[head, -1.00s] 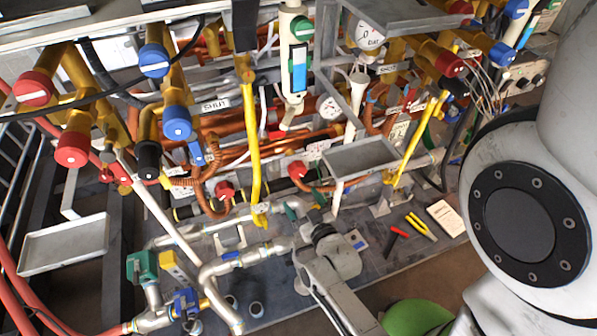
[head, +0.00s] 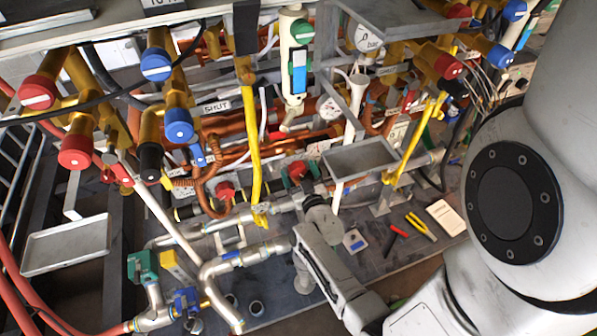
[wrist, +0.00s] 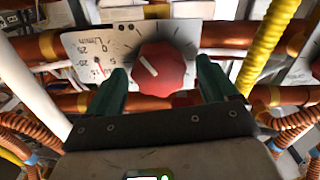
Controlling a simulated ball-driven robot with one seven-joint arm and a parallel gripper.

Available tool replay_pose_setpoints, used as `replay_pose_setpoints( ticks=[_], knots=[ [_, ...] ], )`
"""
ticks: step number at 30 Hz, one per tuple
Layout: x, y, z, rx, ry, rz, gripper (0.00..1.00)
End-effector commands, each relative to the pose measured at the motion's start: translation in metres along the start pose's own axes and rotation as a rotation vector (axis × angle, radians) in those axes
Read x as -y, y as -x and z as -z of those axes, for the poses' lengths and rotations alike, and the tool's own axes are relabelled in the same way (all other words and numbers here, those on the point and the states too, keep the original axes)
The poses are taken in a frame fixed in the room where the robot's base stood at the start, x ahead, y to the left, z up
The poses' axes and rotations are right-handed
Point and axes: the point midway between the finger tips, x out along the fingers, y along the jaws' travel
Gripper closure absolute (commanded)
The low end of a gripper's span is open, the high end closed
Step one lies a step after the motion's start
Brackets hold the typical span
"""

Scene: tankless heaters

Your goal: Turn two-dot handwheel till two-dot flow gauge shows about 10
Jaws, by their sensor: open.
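A red round handwheel (wrist: 162,67) with a white line sits on a white plate in the wrist view, with two dots (wrist: 126,28) printed above it on its left. My gripper (wrist: 160,84) is open, with one green finger to the left and one to the right of the wheel; contact cannot be told. Left of the wheel, the flow gauge (wrist: 88,52) is marked L/min and has a red needle (wrist: 97,66); the exact reading is too small to tell. In the head view the red wheel (head: 297,171) shows just beyond my gripper (head: 305,188).
A yellow hose (wrist: 265,45) runs right of the wheel and copper pipes (wrist: 30,47) pass behind. In the head view, a grey tray (head: 360,158) is close on the right, another red wheel (head: 225,190) on the left. Pliers (head: 420,226) lie on the bench.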

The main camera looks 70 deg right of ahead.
Motion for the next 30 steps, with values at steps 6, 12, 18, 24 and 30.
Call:
replay_pose_setpoints(
  ticks=[6, 12, 18, 24, 30],
  knots=[
    [0.0002, -0.0049, -0.0004, 0.001, 0.0, 0.001, 0.14],
    [0.0002, -0.0047, -0.0002, 0.001, 0.001, 0.001, 0.19],
    [0.0001, -0.0046, -0.0001, 0.0, 0.001, 0.001, 0.38],
    [0.0001, -0.0046, -0.0001, 0.0, 0.001, 0.001, 0.57],
    [0.0002, -0.0046, -0.0001, 0.0, -0.002, 0.001, 0.66]
  ],
)
